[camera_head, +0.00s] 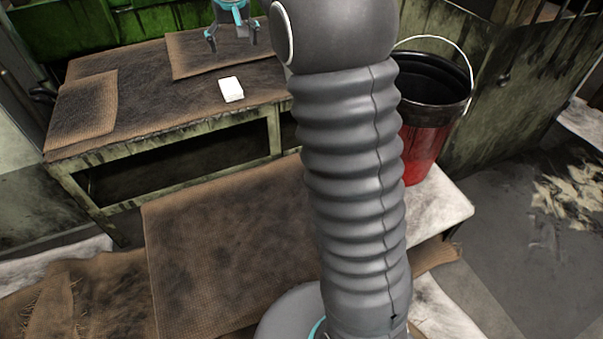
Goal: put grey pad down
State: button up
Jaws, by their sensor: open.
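A small pale, nearly white block-like pad (231,89) lies on the worn brown top of the workbench (172,112), near its right part. It is the only thing I see that could be the grey pad. My gripper (233,43) is at the top of the view, with its fingers spread and nothing between them. It shows above the pad in the picture, apart from it. The upper part of my gripper is cut off by the frame's top edge.
Brown mats lie on the bench at the left (84,107) and back (190,56). A red and black bucket (424,150) with a wire handle stands right of my arm. A brown mat-covered surface (225,245) is in front. The bench middle is clear.

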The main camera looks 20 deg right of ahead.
jog(key=s+r, duration=0.3)
jog(key=s, duration=0.8)
jog(key=s+f, duration=0.3)
jog(key=s, duration=0.6)
jog(key=s+f+t, duration=0.1)
jog(key=s+f, duration=0.2)
jog(key=s, duration=0.7)
jog(key=s+f, duration=0.3)
jog(key=s, duration=0.7)
jog(key=shift+f, duration=0.3)
